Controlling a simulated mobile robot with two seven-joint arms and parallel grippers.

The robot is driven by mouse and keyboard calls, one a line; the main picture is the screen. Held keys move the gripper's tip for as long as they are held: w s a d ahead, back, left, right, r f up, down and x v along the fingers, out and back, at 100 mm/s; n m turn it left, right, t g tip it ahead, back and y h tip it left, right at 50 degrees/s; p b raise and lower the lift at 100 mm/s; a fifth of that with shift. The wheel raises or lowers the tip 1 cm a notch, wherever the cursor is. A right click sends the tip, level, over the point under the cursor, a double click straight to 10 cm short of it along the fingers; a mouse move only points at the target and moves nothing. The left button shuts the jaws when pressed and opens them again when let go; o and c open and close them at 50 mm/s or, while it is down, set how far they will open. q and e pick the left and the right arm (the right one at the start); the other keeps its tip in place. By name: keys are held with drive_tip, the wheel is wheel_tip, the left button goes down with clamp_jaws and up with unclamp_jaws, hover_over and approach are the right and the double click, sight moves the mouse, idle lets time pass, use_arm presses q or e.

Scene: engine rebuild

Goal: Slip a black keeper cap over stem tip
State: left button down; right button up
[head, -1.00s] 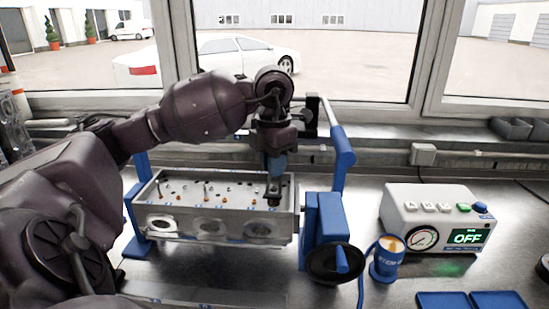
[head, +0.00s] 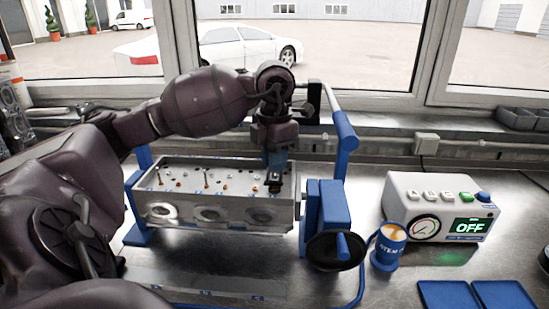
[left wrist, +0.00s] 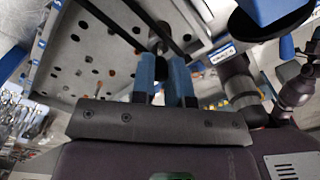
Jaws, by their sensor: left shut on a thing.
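The grey metal cylinder head (head: 180,229) stands on the bench in a blue stand, with holes, thin stems (head: 206,179) and small copper-coloured parts on its top face. My left gripper (head: 274,172) points down over the right end of that face. Its blue fingers are shut on a small black keeper cap (left wrist: 156,42), seen between the fingertips in the left wrist view. The cap is close to the top face. The stem under it is hidden, so I cannot tell whether they touch.
A blue clamp with a black handwheel (head: 334,250) stands right of the head. Farther right are a blue cup (head: 388,248), a white box reading OFF (head: 430,205) and blue trays (head: 450,295). A blue bar (head: 345,135) rises behind the clamp.

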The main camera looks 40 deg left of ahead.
use_arm(q)
drive_tip(key=shift+f+b, duration=0.45)
drive_tip(key=shift+f, duration=0.3)
drive_tip(key=shift+f, duration=0.2)
drive_tip(key=c, duration=1)
unclamp_jaws()
drive_tip(key=shift+c, duration=0.2)
drive_tip(key=shift+r, duration=0.15)
wheel_tip(320, 180, up, 11)
drive_tip(key=shift+f, duration=0.15)
